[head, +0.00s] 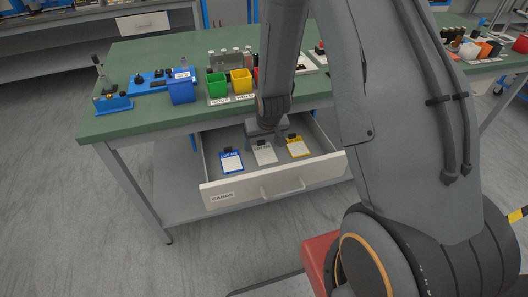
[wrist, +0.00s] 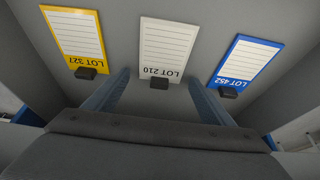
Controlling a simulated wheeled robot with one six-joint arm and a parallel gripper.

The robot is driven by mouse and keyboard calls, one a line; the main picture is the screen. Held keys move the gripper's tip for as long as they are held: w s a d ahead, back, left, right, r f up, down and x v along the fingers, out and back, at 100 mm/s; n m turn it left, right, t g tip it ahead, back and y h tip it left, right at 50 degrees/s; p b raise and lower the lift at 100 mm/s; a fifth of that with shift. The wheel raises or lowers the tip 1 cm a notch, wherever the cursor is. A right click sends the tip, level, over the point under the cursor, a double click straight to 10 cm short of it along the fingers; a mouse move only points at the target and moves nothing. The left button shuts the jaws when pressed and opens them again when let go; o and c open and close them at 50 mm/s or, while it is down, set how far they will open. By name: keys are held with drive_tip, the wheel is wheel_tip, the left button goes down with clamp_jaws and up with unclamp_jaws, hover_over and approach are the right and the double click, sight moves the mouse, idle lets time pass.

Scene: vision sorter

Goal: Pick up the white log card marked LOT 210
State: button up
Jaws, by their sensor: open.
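The white log card marked LOT 210 (wrist: 167,45) lies flat in the open drawer, in the middle of three cards; it also shows in the head view (head: 265,154). A black block or clip (wrist: 160,81) sits at its labelled end. My gripper (wrist: 158,84) is open and empty, with one finger on each side of the black block. I cannot tell whether the fingers touch anything or how high they are. In the head view my gripper (head: 271,136) is inside the drawer at the back end of the white card, partly hidden by my arm.
A yellow card LOT 327 (wrist: 75,38) and a blue card LOT 452 (wrist: 244,62) lie on either side, each with a black block. The drawer front (head: 240,188) is labelled CARDS. The green bench top (head: 130,60) with coloured bins overhangs the drawer's back.

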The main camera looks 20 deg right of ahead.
drive_tip(key=shift+c, duration=0.6)
drive_tip(key=c, duration=1)
drive_tip(key=shift+r, duration=0.15)
